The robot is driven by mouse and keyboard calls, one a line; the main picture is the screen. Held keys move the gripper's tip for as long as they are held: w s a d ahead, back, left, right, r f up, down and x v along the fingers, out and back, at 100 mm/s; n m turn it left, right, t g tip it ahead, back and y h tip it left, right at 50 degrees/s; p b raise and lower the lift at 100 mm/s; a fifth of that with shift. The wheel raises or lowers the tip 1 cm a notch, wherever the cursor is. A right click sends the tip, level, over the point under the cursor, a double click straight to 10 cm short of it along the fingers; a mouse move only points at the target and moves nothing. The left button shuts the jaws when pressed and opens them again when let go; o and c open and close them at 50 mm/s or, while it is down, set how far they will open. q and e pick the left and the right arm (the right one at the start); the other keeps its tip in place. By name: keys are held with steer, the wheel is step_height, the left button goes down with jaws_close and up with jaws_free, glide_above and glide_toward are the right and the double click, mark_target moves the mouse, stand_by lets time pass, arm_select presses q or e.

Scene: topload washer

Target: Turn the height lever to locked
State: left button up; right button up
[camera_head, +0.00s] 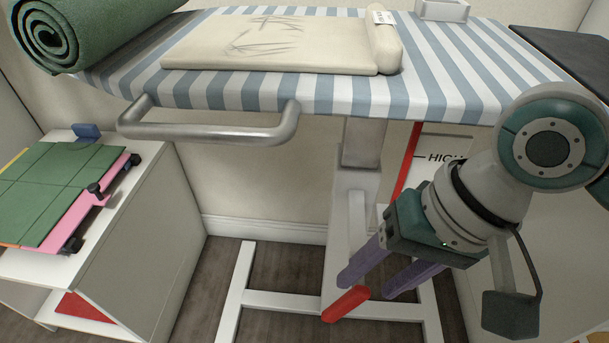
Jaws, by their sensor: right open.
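The height lever is a short red bar (346,303) low on the white stand (352,215) under the striped board (340,95). It slants, with its right end higher. My right gripper (368,286) comes in from the right, its two purple fingers spread and empty, pointing down and left. My left gripper is out of view.
A grey bar handle (210,132) juts from the board's front edge. A rolled green mat (95,30) and a beige pad (280,45) lie on top. White floor legs (238,290) spread below.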

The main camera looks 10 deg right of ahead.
mark_target(338, 309)
steer(key=shift+w+d+f, duration=0.1)
steer(key=shift+w+f, duration=0.1)
steer(key=shift+f, duration=0.35)
steer(key=shift+f+b, duration=0.25)
steer(key=shift+b, duration=0.05)
arm_select(q)
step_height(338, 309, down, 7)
steer(key=b, duration=0.6)
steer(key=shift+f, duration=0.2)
arm_select(e)
steer(key=x, duration=0.9)
steer(key=shift+s+a+f, duration=0.1)
steer(key=shift+a, duration=0.15)
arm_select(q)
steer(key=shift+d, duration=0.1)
arm_select(e)
jaws_close()
